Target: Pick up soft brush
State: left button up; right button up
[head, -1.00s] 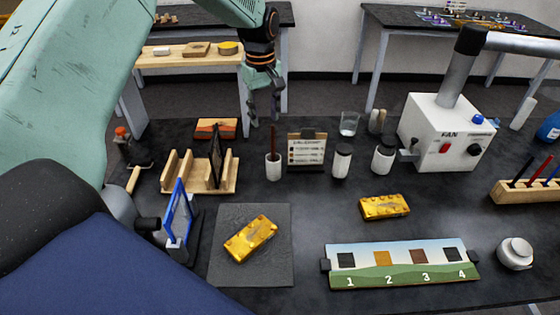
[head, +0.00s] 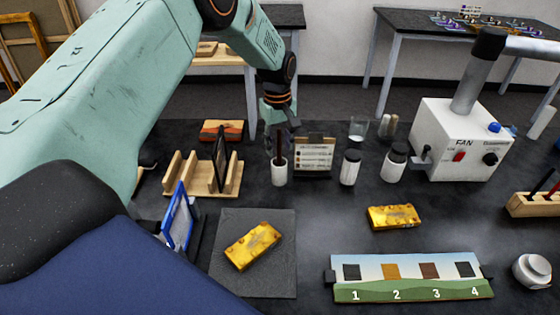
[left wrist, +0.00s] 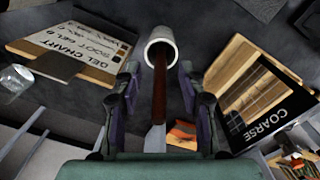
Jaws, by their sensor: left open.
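The brush stands in a small white cup (head: 279,172) on the dark bench. In the left wrist view its red-brown handle (left wrist: 159,95) runs out of the cup (left wrist: 160,42), with a grey part at its near end. My left gripper (head: 279,150) is just above the cup, pointing down, and hides most of the brush in the head view. In the left wrist view the open fingers (left wrist: 158,80) lie on either side of the handle, with gaps visible. My right gripper is not in view.
A clipboard chart (head: 314,156) stands close right of the cup, and a wooden rack (head: 180,175) with a dark panel stands left. Jars (head: 350,168) and a fan box (head: 462,135) are further right. A gold fragment (head: 252,246) lies on a grey mat in front.

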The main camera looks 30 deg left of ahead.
pick_arm(q)
jog(key=shift+d+f, duration=0.1)
jog(key=shift+f, duration=0.05)
jog(key=shift+s+a+f, duration=0.1)
jog(key=shift+a, duration=0.15)
jog(key=shift+c, duration=0.9)
jog(key=shift+d, duration=0.15)
jog(key=c, duration=0.4)
grip_shut()
